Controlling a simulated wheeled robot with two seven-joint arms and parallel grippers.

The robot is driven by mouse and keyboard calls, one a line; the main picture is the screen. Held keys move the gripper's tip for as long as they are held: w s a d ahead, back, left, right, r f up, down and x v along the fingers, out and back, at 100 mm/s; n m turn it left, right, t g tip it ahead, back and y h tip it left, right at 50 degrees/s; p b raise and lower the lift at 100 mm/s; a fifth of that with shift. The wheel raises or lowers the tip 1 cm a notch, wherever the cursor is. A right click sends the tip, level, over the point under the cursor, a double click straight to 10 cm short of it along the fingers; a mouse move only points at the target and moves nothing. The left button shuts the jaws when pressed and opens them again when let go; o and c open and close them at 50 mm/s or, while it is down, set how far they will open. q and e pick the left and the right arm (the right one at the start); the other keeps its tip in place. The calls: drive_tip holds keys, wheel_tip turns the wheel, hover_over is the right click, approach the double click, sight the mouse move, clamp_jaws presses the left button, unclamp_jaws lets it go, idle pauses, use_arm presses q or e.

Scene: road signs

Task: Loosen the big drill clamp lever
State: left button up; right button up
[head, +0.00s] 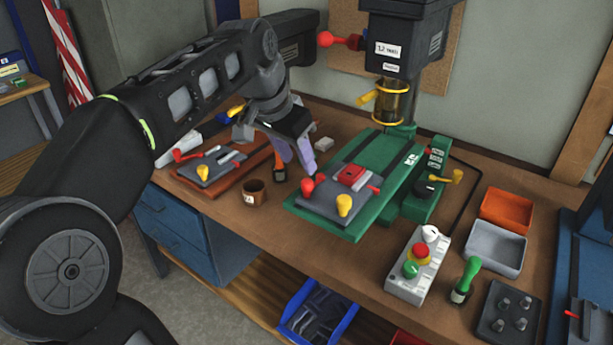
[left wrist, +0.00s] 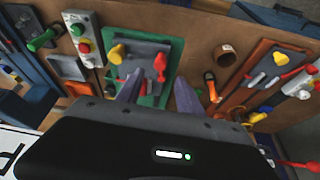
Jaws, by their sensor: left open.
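The big drill (head: 410,40) stands at the back of the bench on a green base (head: 385,150). On its green table lies a grey clamp plate (head: 325,200) with a red block (head: 352,175). A red-knobbed lever (head: 308,184) is at the plate's left end, and a yellow knob (head: 344,205) is at its front. My left gripper (head: 297,170) is open and empty, pointing down just behind and above the red knob. In the left wrist view its two fingers (left wrist: 155,90) spread on either side of the red knob (left wrist: 160,63). Contact cannot be told. My right gripper is out of view.
A smaller fixture (head: 208,168) with red and yellow knobs lies left on a brown board. A brown cup (head: 254,191) stands near the front edge. A button box (head: 417,265), green-handled tool (head: 466,280) and orange (head: 507,210) and grey (head: 495,248) trays are to the right.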

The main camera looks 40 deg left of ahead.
sight(307, 181)
use_arm(q)
drive_tip(key=x, duration=0.7)
drive_tip(key=shift+f, duration=0.15)
clamp_jaws()
idle(1.2)
